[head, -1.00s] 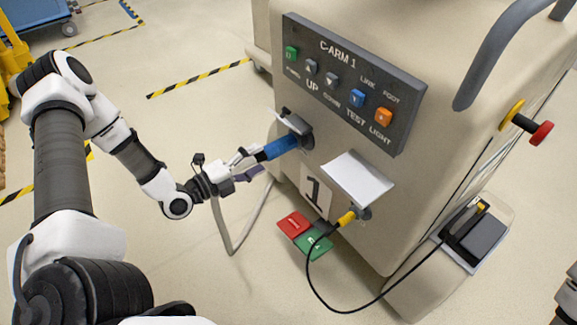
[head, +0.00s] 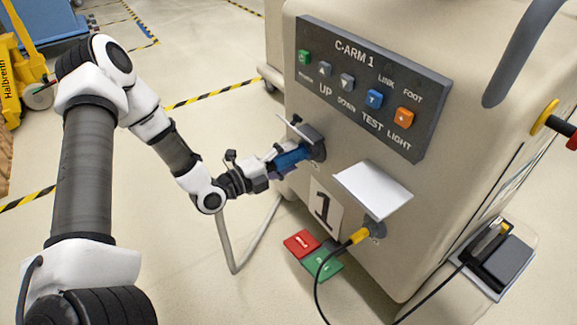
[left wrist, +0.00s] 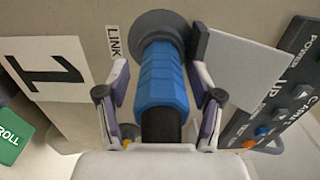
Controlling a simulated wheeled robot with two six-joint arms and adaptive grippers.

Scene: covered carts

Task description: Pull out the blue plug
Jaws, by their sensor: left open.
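The blue plug (head: 290,158) sits in a dark round socket (head: 314,142) on the front of the beige C-arm cart, and a grey cable hangs from its side of the cart. In the left wrist view the ribbed blue plug (left wrist: 161,80) runs up into the grey socket ring, with the LINK label beside it. My left gripper (head: 278,160) is at the plug. In the left wrist view its open fingers (left wrist: 160,98) stand on either side of the plug, with narrow gaps showing. My right gripper is not in view.
A control panel (head: 372,88) with coloured buttons is above the socket. A raised white flap (head: 372,190) and a yellow plug (head: 358,237) with black cable are to the right. Red and green pedals (head: 302,243) lie on the floor below.

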